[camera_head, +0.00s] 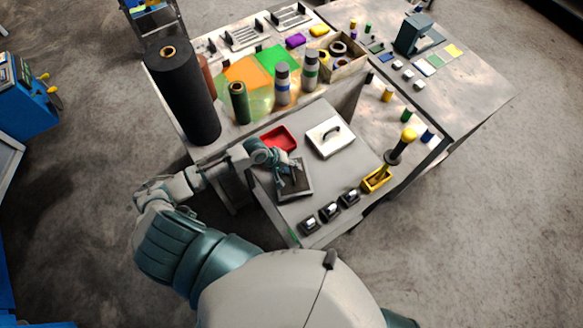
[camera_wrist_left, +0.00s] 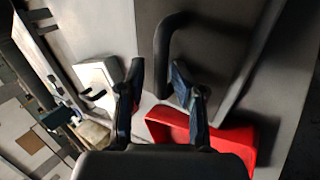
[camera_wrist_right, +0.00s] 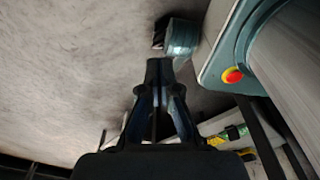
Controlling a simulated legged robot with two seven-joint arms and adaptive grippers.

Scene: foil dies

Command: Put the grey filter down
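The grey filter is a dark, flat, framed panel (camera_head: 304,192) with a bar handle, lying on the light grey bench top in the head view. My left gripper (camera_head: 283,163) is just over it and hides part of it. In the left wrist view its handle (camera_wrist_left: 162,45) shows as a bent dark bar, with its end between the fingertips. The left gripper (camera_wrist_left: 159,72) is open, with gaps visible on both sides of the bar. My right gripper (camera_wrist_right: 159,65) is shut and empty, over the floor, and lies outside the head view.
A red tray (camera_head: 291,143) is behind the filter and a white panel with a handle (camera_head: 320,146) is to its right. A tall black roll (camera_head: 185,95) stands left. Bare bench top lies right of the filter.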

